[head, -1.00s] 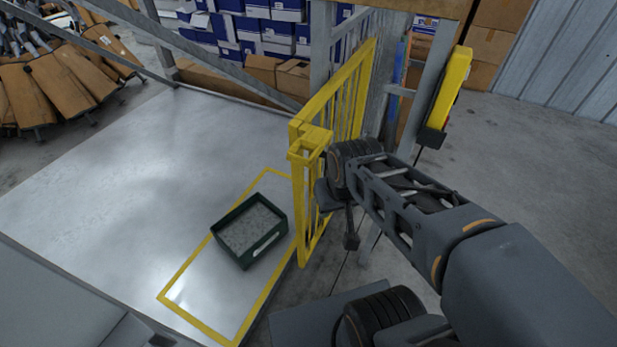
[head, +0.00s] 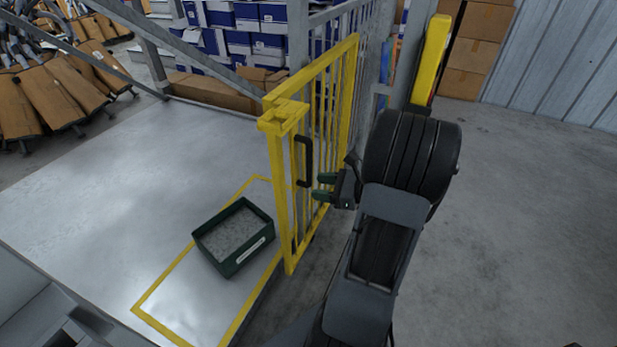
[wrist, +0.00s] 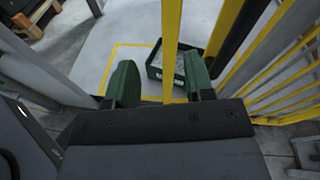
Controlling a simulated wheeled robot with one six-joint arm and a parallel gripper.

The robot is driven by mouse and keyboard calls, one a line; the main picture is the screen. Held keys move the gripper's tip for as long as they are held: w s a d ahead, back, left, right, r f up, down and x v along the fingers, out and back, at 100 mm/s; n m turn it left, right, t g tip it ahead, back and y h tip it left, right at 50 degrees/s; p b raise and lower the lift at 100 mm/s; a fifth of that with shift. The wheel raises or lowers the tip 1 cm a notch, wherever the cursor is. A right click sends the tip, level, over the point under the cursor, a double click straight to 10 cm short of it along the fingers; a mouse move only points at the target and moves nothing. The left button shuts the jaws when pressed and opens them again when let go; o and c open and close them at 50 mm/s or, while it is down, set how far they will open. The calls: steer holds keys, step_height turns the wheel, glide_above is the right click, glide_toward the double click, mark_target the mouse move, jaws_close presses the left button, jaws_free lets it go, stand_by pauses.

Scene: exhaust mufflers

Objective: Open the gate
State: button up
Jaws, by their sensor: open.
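The yellow barred gate (head: 340,95) stands upright along the right edge of the metal platform in the head view. Its near end has a thick yellow post, and a black upright handle (head: 305,162) is fixed beside it. My gripper (head: 323,187) is open, with green fingers pointing left at the gate, just right of and slightly below the handle. In the wrist view, a yellow upright (wrist: 170,45) shows between the two green fingers of my gripper (wrist: 160,80). The black handle (wrist: 234,36) is right of that upright, above the right finger. I see no grip on it.
A green crate (head: 265,243) of grey material sits on the platform (head: 110,180), inside a yellow floor outline. Grey rails and blue-white boxes (head: 225,45) are behind. A yellow post-like box (head: 430,60) stands right of the gate. The floor at right is clear.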

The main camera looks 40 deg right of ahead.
steer(key=s+d+f+m+t+h+b, duration=0.1)
steer(key=s+d+f+m+t+h, duration=0.15)
steer(key=d+m+t, duration=0.35)
steer(key=g+h+b, duration=0.1)
steer(key=g+b, duration=0.1)
glide_above(309, 182)
steer(key=shift+w+d+r+n, duration=0.2)
steer(key=shift+w+d+n, duration=0.1)
steer(key=shift+w+d, duration=0.05)
steer(key=shift+c, duration=0.3)
jaws_close()
